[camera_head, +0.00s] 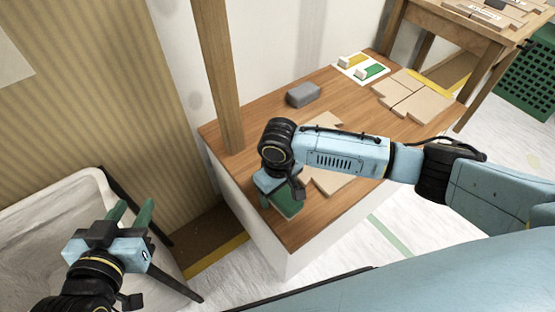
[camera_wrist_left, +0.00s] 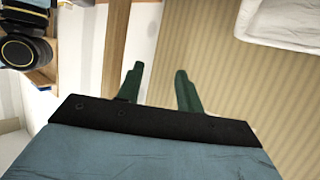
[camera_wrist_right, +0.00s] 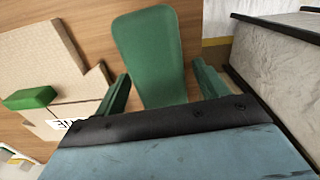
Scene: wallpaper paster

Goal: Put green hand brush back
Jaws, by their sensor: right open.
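The green hand brush (camera_head: 287,208) lies on the wooden tabletop near its front left corner, partly hidden under my right gripper in the head view. In the right wrist view the brush (camera_wrist_right: 150,52) shows as a long green paddle shape. My right gripper (camera_wrist_right: 158,88) is open, with one green finger on each side of the brush and gaps visible. Whether the fingers are down at the brush's height I cannot tell. My left gripper (camera_head: 130,212) is open and empty, off the table to the left; its spread fingers show in the left wrist view (camera_wrist_left: 160,85).
A white mat (camera_head: 350,76) with yellow and green patches and pale blocks lies at the table's back. A grey block (camera_head: 303,94) and cardboard pieces (camera_head: 405,100) lie nearby. A wooden post (camera_head: 220,80) rises at the left corner. A white tub (camera_head: 60,205) stands left.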

